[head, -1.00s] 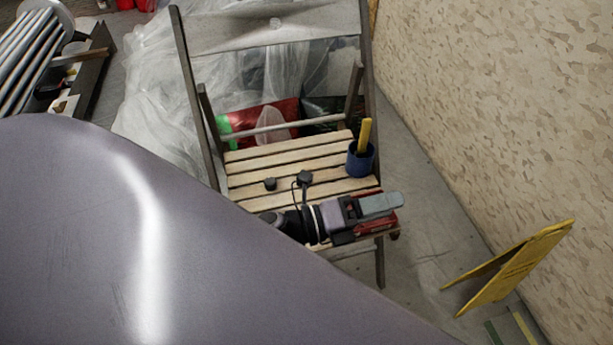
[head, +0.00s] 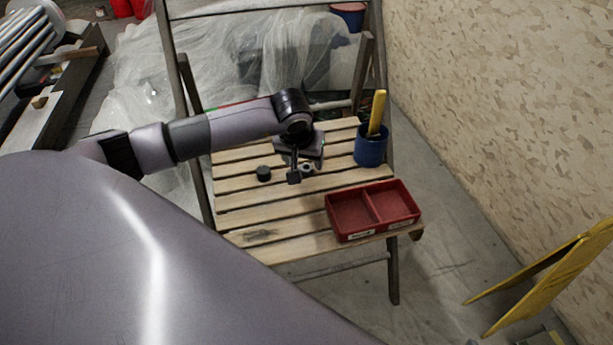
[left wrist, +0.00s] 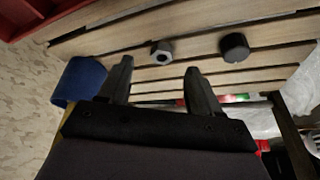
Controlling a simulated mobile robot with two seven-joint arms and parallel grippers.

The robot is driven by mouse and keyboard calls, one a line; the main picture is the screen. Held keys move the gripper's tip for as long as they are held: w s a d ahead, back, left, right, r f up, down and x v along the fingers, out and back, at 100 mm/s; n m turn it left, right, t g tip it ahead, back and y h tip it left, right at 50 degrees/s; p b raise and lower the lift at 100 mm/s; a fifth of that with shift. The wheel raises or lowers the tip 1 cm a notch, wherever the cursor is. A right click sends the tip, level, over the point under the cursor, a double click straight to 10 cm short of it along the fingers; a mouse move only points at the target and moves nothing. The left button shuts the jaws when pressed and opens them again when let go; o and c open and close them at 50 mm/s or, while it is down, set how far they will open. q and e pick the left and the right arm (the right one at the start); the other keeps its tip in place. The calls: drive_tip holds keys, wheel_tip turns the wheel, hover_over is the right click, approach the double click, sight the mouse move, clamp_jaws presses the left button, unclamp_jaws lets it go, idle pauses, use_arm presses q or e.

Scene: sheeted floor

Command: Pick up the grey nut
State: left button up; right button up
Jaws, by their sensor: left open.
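The grey nut (head: 307,170) lies on the slatted wooden chair seat (head: 270,240), just right of my left gripper in the head view. In the left wrist view the nut (left wrist: 162,52) shows its hole and lies between and beyond the two fingertips. My left gripper (head: 294,176) is open and empty, pointing down above the seat; its fingers show apart in the left wrist view (left wrist: 158,68). It is not touching the nut as far as I can see. My right gripper is not in view.
A dark round piece (head: 263,173) lies left of the nut. A red two-compartment tray (head: 372,210) stands at the seat's front right. A blue cup (head: 370,150) with a yellow-handled tool stands at the right edge. A yellow folding sign (head: 545,280) stands on the floor.

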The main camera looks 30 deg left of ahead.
sight(305, 170)
use_arm(q)
drive_tip(key=x, duration=0.2)
drive_tip(key=b+x, duration=0.1)
drive_tip(key=x, duration=0.1)
drive_tip(key=a+b+x, duration=0.1)
drive_tip(key=x, duration=0.2)
drive_tip(key=shift+w+r, duration=0.2)
drive_tip(key=shift+w, duration=0.1)
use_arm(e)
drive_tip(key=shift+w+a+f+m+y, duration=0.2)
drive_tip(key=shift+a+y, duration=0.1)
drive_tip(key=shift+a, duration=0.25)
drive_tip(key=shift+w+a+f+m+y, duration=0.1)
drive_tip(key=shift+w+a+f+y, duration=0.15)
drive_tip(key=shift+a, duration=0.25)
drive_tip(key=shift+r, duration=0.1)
use_arm(q)
drive_tip(key=c, duration=1.1)
